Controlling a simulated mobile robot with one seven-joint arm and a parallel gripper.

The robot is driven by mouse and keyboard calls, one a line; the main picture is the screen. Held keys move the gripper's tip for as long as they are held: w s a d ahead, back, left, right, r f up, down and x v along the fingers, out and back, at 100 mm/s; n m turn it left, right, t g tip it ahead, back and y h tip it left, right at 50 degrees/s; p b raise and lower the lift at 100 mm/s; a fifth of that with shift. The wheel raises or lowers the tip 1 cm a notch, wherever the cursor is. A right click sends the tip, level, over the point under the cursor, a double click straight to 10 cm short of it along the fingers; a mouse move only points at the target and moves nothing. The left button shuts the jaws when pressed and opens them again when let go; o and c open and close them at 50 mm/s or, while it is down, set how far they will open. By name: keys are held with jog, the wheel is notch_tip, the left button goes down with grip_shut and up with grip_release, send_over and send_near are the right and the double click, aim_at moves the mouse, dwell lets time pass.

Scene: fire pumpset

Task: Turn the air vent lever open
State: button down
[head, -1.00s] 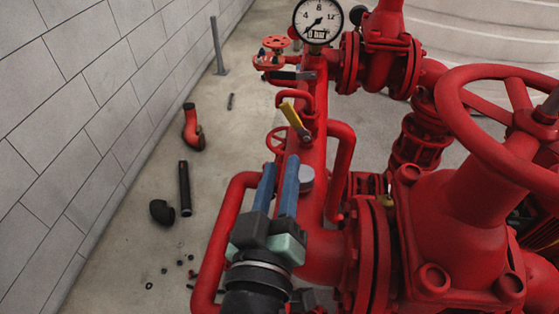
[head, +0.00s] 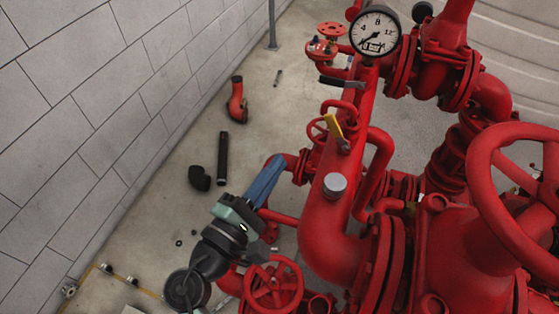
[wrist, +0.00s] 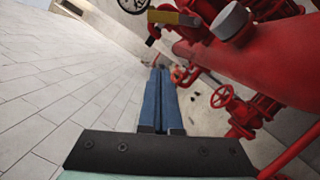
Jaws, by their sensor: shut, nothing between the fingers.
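A yellow lever (head: 333,126) sits on the red pipe, below the pressure gauge; it also shows at the top of the wrist view (wrist: 175,18). A dark-handled lever (head: 341,82) sits higher, just under the gauge. I cannot tell from markings which one is the air vent lever. My gripper (head: 277,162) has blue fingers and is left of the pipe, below and left of the yellow lever, apart from it.
The thick red pipe (head: 322,215) with a grey cap (head: 334,185) stands right of my gripper. A red handwheel (head: 273,286) is below it. A grey block wall (head: 75,110) bounds the left. Loose pipe pieces (head: 223,158) lie on the floor between.

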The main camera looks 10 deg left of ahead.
aim_at(337, 126)
jog(key=w+d+r+p, duration=0.2)
jog(key=w+d+p, duration=0.2)
jog(key=w+d, duration=0.2)
jog(key=shift+d+r, duration=0.15)
jog(key=shift+r, duration=0.25)
jog(key=shift+s+d+r+m+g, duration=0.1)
jog(key=shift+d+r+m+g, duration=0.15)
jog(key=shift+m, duration=0.35)
jog(key=shift+s+d+r+m+g, duration=0.15)
jog(key=shift+r+m, duration=0.15)
jog(key=shift+m, duration=0.3)
jog(key=shift+d+r+m, duration=0.35)
jog(key=shift+d+m, duration=0.1)
jog(key=shift+m, duration=0.45)
jog(key=shift+s+d+r+m+g, duration=0.15)
jog(key=shift+d+m+g, duration=0.1)
jog(key=shift+m, duration=0.3)
jog(key=shift+w+d+r+m+g, duration=0.15)
jog(key=shift+d+m, duration=0.1)
jog(key=shift+m, duration=0.3)
jog(key=shift+s, duration=0.1)
